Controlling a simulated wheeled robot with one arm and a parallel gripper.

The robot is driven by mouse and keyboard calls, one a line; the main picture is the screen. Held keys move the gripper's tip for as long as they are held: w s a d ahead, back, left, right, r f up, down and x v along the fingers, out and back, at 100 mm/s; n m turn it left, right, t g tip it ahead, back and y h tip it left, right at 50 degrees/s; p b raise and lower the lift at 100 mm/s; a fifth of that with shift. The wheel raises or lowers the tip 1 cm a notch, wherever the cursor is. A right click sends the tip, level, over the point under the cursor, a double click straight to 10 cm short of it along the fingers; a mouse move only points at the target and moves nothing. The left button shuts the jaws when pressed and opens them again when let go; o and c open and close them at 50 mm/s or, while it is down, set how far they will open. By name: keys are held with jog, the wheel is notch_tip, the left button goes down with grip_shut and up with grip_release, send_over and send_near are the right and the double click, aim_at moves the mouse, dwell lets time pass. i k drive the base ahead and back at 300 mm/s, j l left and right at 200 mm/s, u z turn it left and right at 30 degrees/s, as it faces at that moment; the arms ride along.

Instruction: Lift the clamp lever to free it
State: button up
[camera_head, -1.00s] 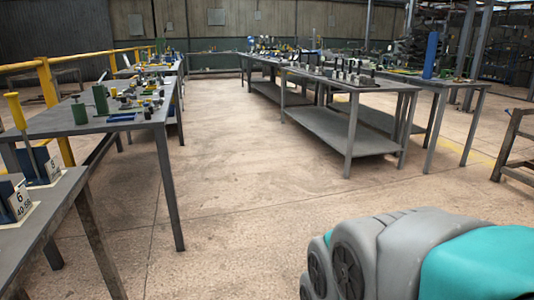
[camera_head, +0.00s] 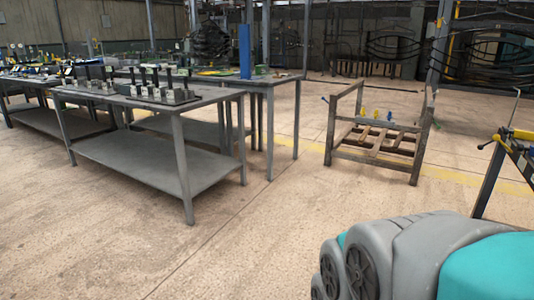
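My gripper is not in view. I cannot pick out the clamp lever for certain. At the right edge, a stand with a yellow top part (camera_head: 522,134) is cut off by the frame. A thin dark rod with a dark knob (camera_head: 487,145) sticks out from it to the left. A low dark metal rack (camera_head: 331,140) stands on the floor right of centre. Small yellow and blue pieces (camera_head: 376,114) stand up at its back, and a short rod with a blue knob (camera_head: 324,98) sticks out at its left. These parts are too small to tell what they are.
A grey table (camera_head: 185,174) with a lower shelf stands at the left, with several dark fixtures (camera_head: 150,88) on top. A blue upright post (camera_head: 245,50) stands on the table behind. Racks with dark curved springs (camera_head: 395,44) line the back. The floor in the middle is clear.

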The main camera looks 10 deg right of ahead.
aim_at(479, 147)
jog(key=i+l+z, duration=0.15)
jog(key=i+z, duration=0.15)
jog(key=z, duration=0.15)
jog(key=i+l+z, duration=0.1)
jog(key=i+z, duration=0.15)
jog(key=z, duration=0.2)
jog(key=i+z, duration=0.3)
jog(key=z, duration=0.15)
jog(key=i+j+z, duration=0.2)
jog(key=z, duration=0.25)
jog(key=i+j+z, duration=0.15)
jog(key=i+j, duration=0.45)
